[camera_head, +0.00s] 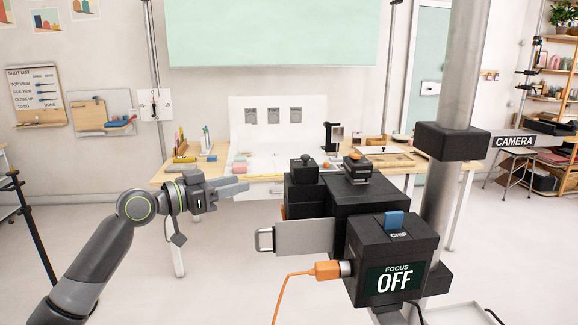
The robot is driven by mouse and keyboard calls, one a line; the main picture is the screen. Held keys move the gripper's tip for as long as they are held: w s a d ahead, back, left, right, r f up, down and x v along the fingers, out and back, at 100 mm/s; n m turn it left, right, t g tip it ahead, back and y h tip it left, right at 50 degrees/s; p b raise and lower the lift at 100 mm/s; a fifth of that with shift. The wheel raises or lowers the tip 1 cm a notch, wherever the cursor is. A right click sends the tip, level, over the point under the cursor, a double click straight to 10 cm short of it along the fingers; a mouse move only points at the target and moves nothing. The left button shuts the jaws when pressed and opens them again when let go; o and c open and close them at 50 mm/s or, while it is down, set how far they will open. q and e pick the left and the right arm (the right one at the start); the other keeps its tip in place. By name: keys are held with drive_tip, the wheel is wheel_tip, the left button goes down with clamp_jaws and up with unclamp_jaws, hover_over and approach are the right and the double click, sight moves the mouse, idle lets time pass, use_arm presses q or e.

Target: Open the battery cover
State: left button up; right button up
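A black camera rig (370,205) is mounted on a grey post. A pale grey flat panel (305,236) with a small loop handle (264,239) at its left end sticks out from the rig's left side. It looks like the battery cover, but I cannot tell for sure; its right end is hidden behind the front box. My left gripper (240,185) is above and left of the handle, apart from it, pointing right. Its fingers look close together, and the gap between them is unclear. I see nothing held. My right gripper is not in view.
The front box (388,262) reads "FOCUS OFF" and has a blue tab (394,219) on top. An orange plug (327,270) with a hanging cable is in its left side. The grey post (458,110) stands right.

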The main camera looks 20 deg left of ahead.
sight(306, 158)
use_arm(q)
wheel_tip(306, 158, up, 5)
drive_tip(key=s+d+m+h, duration=0.2)
drive_tip(key=s, duration=0.1)
drive_tip(key=shift+g, duration=0.3)
drive_tip(key=p+x, duration=0.2)
drive_tip(key=x, duration=0.3)
drive_tip(key=p+x, duration=0.2)
drive_tip(key=x, duration=0.4)
drive_tip(key=f+p+x, duration=0.1)
drive_tip(key=p+x, duration=0.1)
drive_tip(key=x, duration=0.3)
drive_tip(key=shift+w+d+p, duration=0.1)
drive_tip(key=shift+w+p, duration=0.15)
drive_tip(key=shift+p, duration=0.1)
drive_tip(key=shift+w+d+f, duration=0.1)
drive_tip(key=shift+w+d, duration=0.2)
drive_tip(key=shift+w, duration=0.05)
clamp_jaws()
